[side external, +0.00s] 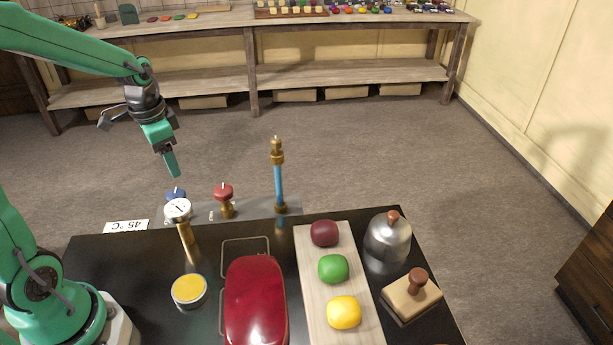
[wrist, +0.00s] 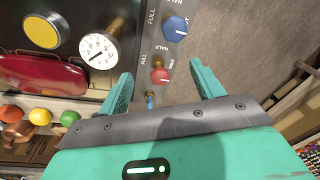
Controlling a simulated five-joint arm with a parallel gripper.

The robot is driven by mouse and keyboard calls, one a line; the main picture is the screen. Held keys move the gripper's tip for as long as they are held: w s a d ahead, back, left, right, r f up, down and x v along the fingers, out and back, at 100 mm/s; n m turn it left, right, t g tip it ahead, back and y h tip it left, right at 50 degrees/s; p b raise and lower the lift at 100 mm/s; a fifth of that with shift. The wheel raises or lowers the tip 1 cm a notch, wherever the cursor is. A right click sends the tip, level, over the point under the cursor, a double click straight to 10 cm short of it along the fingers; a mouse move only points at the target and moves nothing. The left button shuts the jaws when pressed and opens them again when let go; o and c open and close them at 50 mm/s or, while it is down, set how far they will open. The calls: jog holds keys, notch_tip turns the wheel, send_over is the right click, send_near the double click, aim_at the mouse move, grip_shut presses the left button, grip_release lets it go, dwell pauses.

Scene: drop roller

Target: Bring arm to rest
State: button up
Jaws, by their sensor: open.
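My gripper (side external: 173,168) hangs in the air at the left of the side external view, above and beyond the back left of the black worktop (side external: 90,262). One green finger shows clearly there, pointing down; the other is hard to make out. In the wrist view, my gripper (wrist: 162,82) has its two green fingers spread wide apart, with nothing between them. A red knob (wrist: 160,76) shows beyond the gap between the fingers, and a blue knob (wrist: 175,27) lies above it in the picture. My gripper appears clear of both.
The worktop carries a dial gauge (side external: 178,210), yellow disc (side external: 188,289), glossy red body (side external: 255,295), board (side external: 312,282) with coloured lumps, metal dome (side external: 388,242) and wooden-handled block (side external: 411,294). A blue upright tube (side external: 279,187) stands at the back.

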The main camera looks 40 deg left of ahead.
jog(key=s+d+r+n+t, duration=0.3)
jog(key=s+d+r+t, duration=0.1)
jog(key=s+d+r, duration=0.5)
jog(key=shift+s+d+r+n, duration=0.25)
jog(key=shift+s+d, duration=0.55)
jog(key=shift+d, duration=0.45)
